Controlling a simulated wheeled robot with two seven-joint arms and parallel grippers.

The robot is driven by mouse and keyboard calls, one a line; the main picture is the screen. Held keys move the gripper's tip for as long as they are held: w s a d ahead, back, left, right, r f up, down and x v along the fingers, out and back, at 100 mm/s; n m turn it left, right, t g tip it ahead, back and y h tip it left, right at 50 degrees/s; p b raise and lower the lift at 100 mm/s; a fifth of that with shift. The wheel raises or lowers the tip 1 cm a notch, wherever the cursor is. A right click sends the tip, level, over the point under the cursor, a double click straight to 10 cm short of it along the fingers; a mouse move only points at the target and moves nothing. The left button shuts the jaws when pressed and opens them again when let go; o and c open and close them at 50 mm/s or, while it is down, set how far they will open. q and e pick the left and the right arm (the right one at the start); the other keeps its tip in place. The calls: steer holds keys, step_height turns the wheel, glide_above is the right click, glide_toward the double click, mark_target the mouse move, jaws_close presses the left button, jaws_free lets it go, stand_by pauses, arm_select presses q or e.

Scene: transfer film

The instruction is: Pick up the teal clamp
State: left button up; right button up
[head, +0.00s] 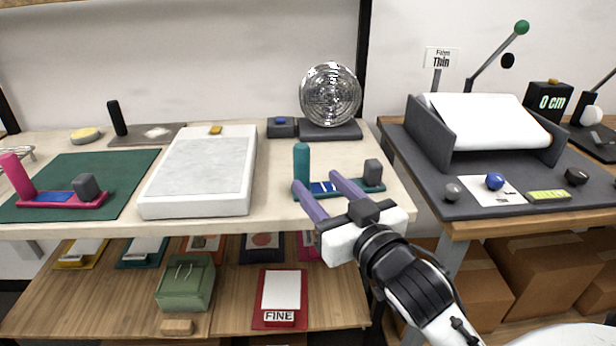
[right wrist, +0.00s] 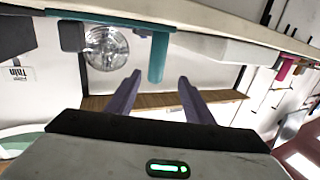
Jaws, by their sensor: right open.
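The teal clamp (head: 302,158) stands near the front right edge of the pale table. It has an upright teal post at the left, a flat teal base with a blue strip, and a grey block at the right end. In the right wrist view, the teal clamp (right wrist: 157,58) appears upside down, its post in line with the gap between my fingers. My right gripper (head: 316,180) is open and empty, its purple fingers in front of the clamp and covering part of its base. In the right wrist view, my right gripper (right wrist: 159,78) looks apart from the post. My left gripper is out of view.
A similar pink clamp (head: 62,198) sits on a green mat (head: 125,170) at the left. A white slab (head: 200,172) stands left of the teal clamp. A dark grey station (head: 520,202) is at the right; a wooden shelf (head: 110,300) is below.

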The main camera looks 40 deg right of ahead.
mark_target(305, 160)
steer(key=w, duration=0.2)
steer(key=w+d+r, duration=0.1)
steer(key=shift+w, duration=0.25)
steer(key=shift+w+d+p, duration=0.15)
steer(key=shift+w+d, duration=0.1)
steer(key=shift+w, duration=0.75)
steer(key=shift+w+d+p, duration=0.1)
steer(key=shift+w+d, duration=0.15)
steer(key=shift+w, duration=0.8)
steer(key=shift+w+d+p, duration=0.15)
steer(key=shift+w+d, duration=0.1)
steer(key=shift+w, duration=0.75)
steer(key=shift+c, duration=0.5)
jaws_close()
